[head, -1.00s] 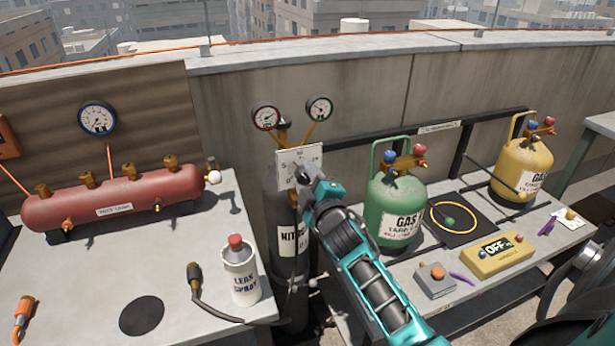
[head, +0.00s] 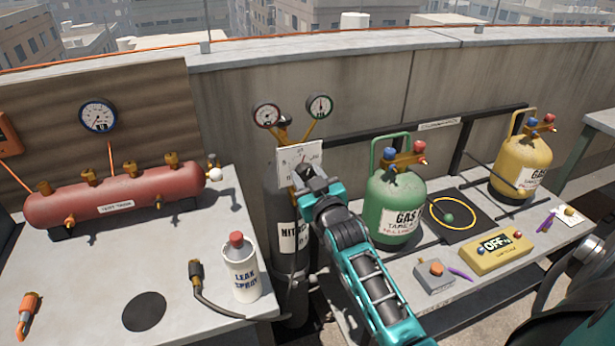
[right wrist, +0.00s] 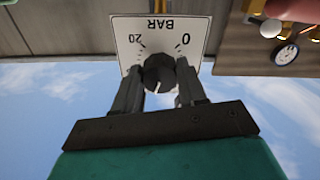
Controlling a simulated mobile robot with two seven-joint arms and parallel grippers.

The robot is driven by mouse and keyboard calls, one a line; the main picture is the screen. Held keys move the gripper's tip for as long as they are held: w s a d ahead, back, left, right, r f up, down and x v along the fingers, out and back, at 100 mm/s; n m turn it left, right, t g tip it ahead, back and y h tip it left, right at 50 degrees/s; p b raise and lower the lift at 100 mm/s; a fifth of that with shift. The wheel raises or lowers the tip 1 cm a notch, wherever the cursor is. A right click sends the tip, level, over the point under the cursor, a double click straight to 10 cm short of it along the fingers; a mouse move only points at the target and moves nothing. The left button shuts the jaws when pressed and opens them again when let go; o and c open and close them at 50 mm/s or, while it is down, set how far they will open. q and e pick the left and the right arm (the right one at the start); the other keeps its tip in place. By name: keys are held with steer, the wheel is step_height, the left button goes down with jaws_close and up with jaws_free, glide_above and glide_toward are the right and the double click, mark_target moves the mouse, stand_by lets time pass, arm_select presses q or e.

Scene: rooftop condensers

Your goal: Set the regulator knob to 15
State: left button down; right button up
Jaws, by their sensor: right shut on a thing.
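The regulator knob (right wrist: 158,73) is dark and round with a white pointer mark. In the right wrist view, which is upside down, it sits in front of a white scale plate (right wrist: 160,31) marked 0, 20 and BAR. The pointer mark points to the picture's bottom, away from the BAR lettering, near mid-scale; numbers there are hidden. My right gripper (right wrist: 158,92) is shut on the knob, one finger on each side. In the head view the plate (head: 312,153) stands above the nitrogen cylinder (head: 288,237), and my right gripper (head: 310,182) covers the knob. My left gripper is not in view.
Two gauges (head: 320,106) rise above the plate. A green gas cylinder (head: 393,210) stands close to the right of my arm. A leak spray can (head: 241,270) and red tank (head: 115,200) are on the left table. A concrete parapet runs behind.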

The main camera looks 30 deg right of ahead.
steer(key=m, duration=0.4)
steer(key=shift+m, duration=0.4)
steer(key=m, duration=0.4)
steer(key=shift+m, duration=0.3)
steer(key=o, duration=1.1)
steer(key=shift+c, duration=0.2)
steer(key=shift+a, duration=0.1)
